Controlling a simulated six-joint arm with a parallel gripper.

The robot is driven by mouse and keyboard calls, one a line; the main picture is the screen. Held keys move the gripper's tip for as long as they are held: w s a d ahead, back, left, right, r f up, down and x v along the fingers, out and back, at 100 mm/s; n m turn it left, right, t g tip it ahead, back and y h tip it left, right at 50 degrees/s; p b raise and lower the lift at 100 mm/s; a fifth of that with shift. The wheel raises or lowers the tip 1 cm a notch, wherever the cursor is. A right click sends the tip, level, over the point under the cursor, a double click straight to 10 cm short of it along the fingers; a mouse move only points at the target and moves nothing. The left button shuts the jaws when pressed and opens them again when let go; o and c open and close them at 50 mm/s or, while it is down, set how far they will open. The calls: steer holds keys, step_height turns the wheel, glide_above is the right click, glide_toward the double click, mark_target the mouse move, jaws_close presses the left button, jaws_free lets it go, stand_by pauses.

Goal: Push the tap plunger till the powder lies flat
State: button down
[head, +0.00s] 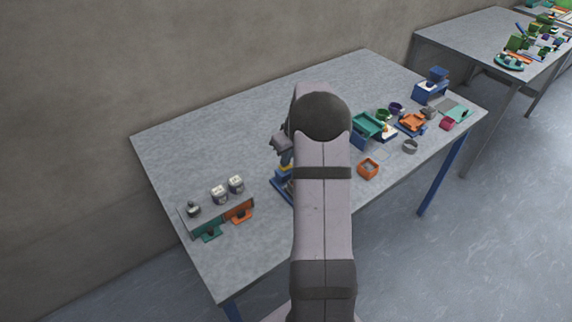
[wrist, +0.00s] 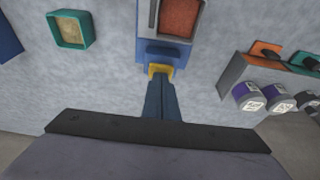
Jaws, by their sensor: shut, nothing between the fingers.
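The yellow tap plunger (wrist: 160,70) sticks out from the front of a blue stand (wrist: 159,48) in the wrist view. Above it, the stand bears a grey-rimmed tray holding reddish-brown powder (wrist: 181,17), cut off by the top edge; I cannot tell how level the powder is. My gripper (wrist: 160,82) is shut and empty, its tips right at the plunger; whether they touch it I cannot tell. In the head view my gripper (head: 282,150) is just above the stand's blue base (head: 283,188), and my arm hides most of the stand.
A grey rack (head: 215,211) with lidded jars and orange and teal parts stands at the left. A teal box of tan powder (wrist: 70,30) shows in the wrist view. An orange box (head: 368,168) and several small items are to the right. The table's back left is clear.

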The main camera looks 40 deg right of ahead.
steer(key=shift+f, duration=0.25)
steer(key=shift+r+p, duration=0.7)
steer(key=shift+r, duration=0.5)
steer(key=shift+f, duration=0.35)
